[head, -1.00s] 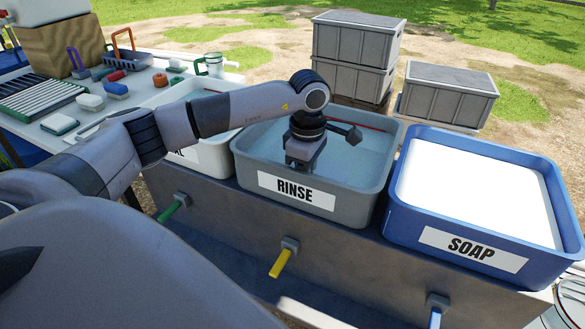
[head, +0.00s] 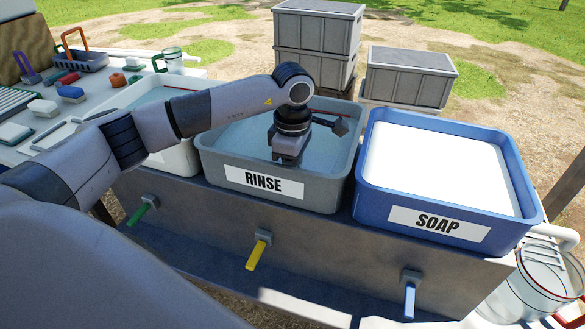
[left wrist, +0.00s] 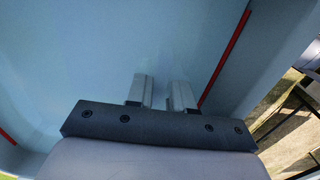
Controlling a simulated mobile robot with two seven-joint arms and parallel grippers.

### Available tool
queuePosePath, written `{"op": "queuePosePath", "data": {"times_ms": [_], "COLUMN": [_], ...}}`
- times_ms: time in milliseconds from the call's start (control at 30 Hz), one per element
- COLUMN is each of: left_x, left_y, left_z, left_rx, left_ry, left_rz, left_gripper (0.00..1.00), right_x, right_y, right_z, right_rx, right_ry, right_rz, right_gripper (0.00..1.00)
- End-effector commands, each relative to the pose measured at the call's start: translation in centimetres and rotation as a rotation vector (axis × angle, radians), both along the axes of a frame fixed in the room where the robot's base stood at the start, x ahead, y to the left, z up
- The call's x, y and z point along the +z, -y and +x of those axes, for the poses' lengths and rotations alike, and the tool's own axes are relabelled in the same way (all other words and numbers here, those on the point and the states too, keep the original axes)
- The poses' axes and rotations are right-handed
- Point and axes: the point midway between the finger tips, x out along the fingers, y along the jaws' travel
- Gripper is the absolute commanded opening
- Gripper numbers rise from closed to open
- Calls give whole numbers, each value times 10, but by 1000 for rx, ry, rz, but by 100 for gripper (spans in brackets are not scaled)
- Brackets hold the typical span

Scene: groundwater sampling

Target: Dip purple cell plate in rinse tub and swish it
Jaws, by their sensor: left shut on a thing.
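The grey rinse tub (head: 210,158), labelled RINSE, holds pale blue water. My right gripper is not in view.
A blue tub (head: 367,195) labelled SOAP, with white contents, stands right of the rinse tub. A white tub (head: 182,157) stands to the left. Grey crates (head: 410,77) stand behind. Green, yellow (head: 257,252) and blue handles stick out of the front panel.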

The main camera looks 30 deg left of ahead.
Motion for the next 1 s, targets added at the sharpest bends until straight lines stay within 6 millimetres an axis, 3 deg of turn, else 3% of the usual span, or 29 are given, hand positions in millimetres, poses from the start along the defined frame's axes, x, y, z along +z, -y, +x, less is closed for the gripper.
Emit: {"op": "queuePosePath", "data": {"times_ms": [367, 800, 1000], "left_x": [0, 0, 0], "left_y": [-2, -43, -49], "left_z": [0, -10, -12], "left_rx": [1, 2, 0], "left_ry": [1, 0, 0], "left_rz": [0, 0, -1], "left_gripper": [0, 0, 0], "right_x": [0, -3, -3], "right_y": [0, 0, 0], "right_z": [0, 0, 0], "right_rx": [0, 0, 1], "right_ry": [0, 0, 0], "right_rz": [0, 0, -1], "right_gripper": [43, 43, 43]}}
